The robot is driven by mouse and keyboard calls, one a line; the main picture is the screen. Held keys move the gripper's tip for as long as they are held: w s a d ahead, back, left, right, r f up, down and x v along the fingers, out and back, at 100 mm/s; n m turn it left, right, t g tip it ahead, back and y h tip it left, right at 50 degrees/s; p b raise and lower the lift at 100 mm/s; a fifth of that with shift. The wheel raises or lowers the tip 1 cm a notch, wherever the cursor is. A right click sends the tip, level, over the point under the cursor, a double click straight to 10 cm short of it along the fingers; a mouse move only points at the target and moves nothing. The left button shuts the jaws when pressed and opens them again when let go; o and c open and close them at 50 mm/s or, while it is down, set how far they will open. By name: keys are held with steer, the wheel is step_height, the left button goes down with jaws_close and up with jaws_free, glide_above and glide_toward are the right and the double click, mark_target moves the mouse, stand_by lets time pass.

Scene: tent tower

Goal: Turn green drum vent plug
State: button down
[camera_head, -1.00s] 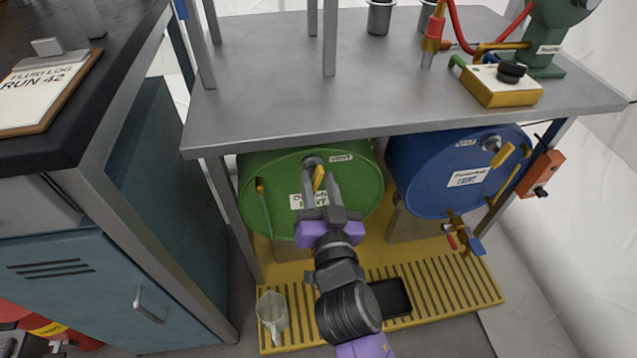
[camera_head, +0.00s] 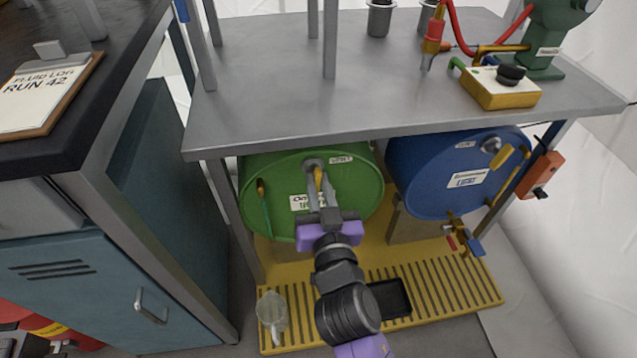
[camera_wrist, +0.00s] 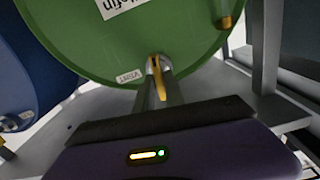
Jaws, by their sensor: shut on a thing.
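The green drum (camera_head: 355,205) lies on its side under the metal table, its round end facing me, with a white label and a small vent tag. Its vent plug (camera_head: 312,163) is near the top of that end and has a yellow handle. My gripper (camera_head: 319,181) reaches up to it, shut on the yellow handle with a finger on each side. In the wrist view the yellow handle (camera_wrist: 157,80) shows between the fingers, in front of the green drum end (camera_wrist: 110,50). The fingers partly hide the plug.
A blue drum (camera_head: 425,185) with its own yellow handle lies at the right. The table edge (camera_head: 400,133) overhangs both drums. A clear jug (camera_head: 272,312) and a black tray (camera_head: 391,298) are on the yellow slatted platform (camera_head: 450,285). A blue cabinet (camera_head: 90,285) stands at the left.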

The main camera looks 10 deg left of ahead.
steer(key=n+p, duration=0.1)
steer(key=n, duration=0.2)
steer(key=shift+n, duration=0.3)
steer(key=shift+s+a+f+n+p, duration=0.1)
steer(key=shift+n+p, duration=0.35)
steer(key=shift+n, duration=1.3)
steer(key=shift+a+f+n+p, duration=0.15)
steer(key=shift+n+p, duration=0.35)
steer(key=shift+n, duration=1.3)
steer(key=shift+s+a+r+n+p, duration=0.1)
steer(key=shift+n+p, duration=0.35)
steer(key=shift+n, duration=1.3)
steer(key=shift+f, duration=0.1)
steer(key=c, duration=1.5)
jaws_free()
